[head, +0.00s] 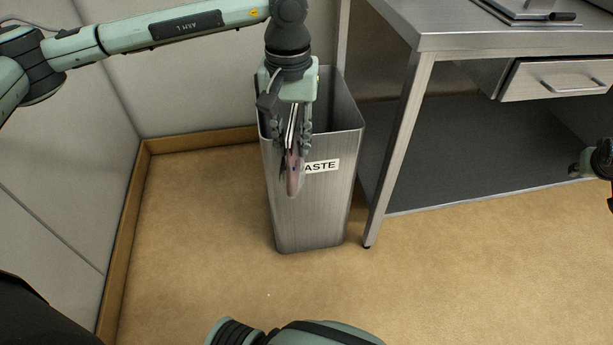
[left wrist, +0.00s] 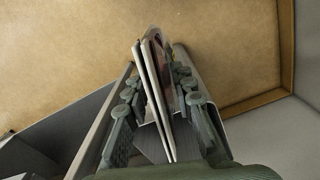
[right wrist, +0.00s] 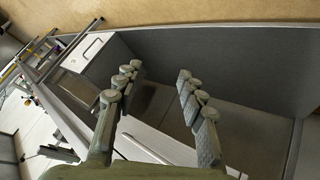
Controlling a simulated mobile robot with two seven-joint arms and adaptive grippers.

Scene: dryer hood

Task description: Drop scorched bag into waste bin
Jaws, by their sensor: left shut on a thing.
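The scorched bag (head: 293,178), a thin brownish-pink thing, hangs pointing down from my left gripper (head: 292,142) in the head view. In the left wrist view the bag (left wrist: 157,65) shows nearly edge-on, with long pale strips and a dark reddish side, between the fingers of the left gripper (left wrist: 155,85). The left gripper is shut on it. The grey metal waste bin (head: 310,215) stands upright on the floor, its label partly covered by the gripper and bag. In the head view they overlap its opening and front wall; I cannot tell the depth. My right gripper (right wrist: 157,82) is open and empty.
A steel table (head: 480,40) with a drawer (head: 555,80) and a lower shelf (head: 470,150) stands right of the bin, one leg close to it. Padded pale walls (head: 50,170) with a wooden skirting enclose the left and back. The tan floor (head: 200,220) in front is clear.

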